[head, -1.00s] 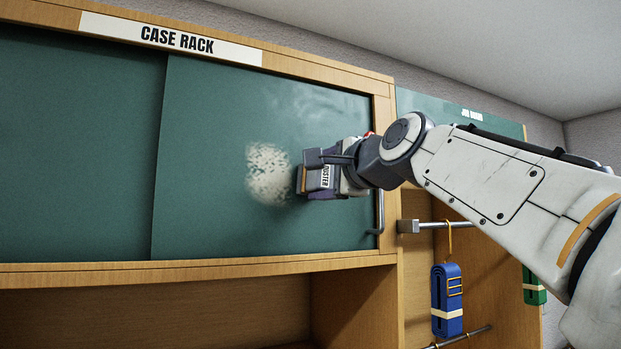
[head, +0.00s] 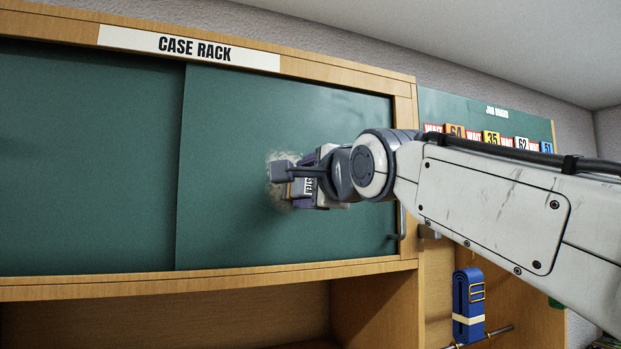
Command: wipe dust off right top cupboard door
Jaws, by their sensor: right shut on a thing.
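The right top cupboard door (head: 230,165) is a dark green sliding panel under the CASE RACK sign. My right gripper (head: 290,172) is in front of this door, shut on a duster (head: 308,187), a small block with a label partly covered by the fingers. A pale dust patch (head: 274,160) shows around the duster and fingertips; most of it is hidden behind them. The duster appears to be at the door surface, but contact cannot be told for sure. My left gripper is not in view.
The wooden cupboard frame (head: 210,283) borders the doors, with a grey handle (head: 400,225) at the right. A blue strap (head: 468,305) hangs lower right. A green board (head: 437,104) with coloured number tags stands behind my arm. The left door (head: 80,160) is clear.

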